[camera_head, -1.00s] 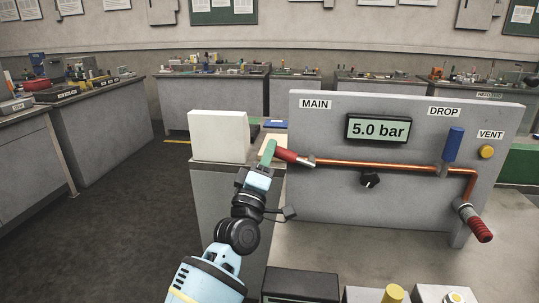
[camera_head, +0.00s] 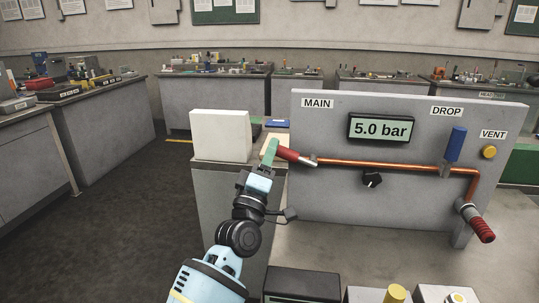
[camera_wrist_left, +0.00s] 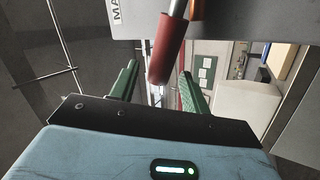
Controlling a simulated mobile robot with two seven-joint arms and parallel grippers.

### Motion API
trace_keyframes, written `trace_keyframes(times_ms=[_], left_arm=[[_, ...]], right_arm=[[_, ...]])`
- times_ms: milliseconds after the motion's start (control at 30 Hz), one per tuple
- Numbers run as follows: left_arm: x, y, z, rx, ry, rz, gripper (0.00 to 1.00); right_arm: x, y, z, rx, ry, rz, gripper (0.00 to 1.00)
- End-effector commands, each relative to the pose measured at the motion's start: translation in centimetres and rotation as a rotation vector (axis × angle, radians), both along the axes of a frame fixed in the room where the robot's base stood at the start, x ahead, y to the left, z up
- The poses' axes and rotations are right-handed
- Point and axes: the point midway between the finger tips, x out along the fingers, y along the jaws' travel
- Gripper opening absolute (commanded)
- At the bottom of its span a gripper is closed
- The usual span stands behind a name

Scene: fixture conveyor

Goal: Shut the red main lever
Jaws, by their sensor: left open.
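The red main lever (camera_head: 292,155) sits under the MAIN label at the left end of the copper pipe (camera_head: 385,164). Its handle points left and slightly up, roughly in line with the pipe. My left gripper (camera_head: 269,152) is at the handle's free end, with its green fingers open. In the left wrist view the red handle (camera_wrist_left: 165,48) reaches down between the two open green fingers (camera_wrist_left: 158,82). A gap shows on the left side; contact on the right cannot be told. The display (camera_head: 381,129) reads 5.0 bar. My right gripper is not in view.
The grey panel (camera_head: 335,205) also carries a blue DROP lever (camera_head: 455,145), a yellow VENT button (camera_head: 488,152), a black knob (camera_head: 372,179) and a red-handled valve (camera_head: 480,227) at lower right. A white box (camera_head: 220,135) stands close left of the gripper.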

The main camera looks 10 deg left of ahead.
Motion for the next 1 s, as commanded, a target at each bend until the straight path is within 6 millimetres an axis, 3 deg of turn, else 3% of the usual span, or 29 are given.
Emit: trace_keyframes(times_ms=[500,1000], left_arm=[[-5.6,1.3,-3.7,0.0,0.003,0.001,0.47],[-6.1,1.4,-3.9,0.0,0.001,0.0,0.47]], right_arm=[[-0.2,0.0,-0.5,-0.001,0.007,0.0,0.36],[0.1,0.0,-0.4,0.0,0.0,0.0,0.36]])
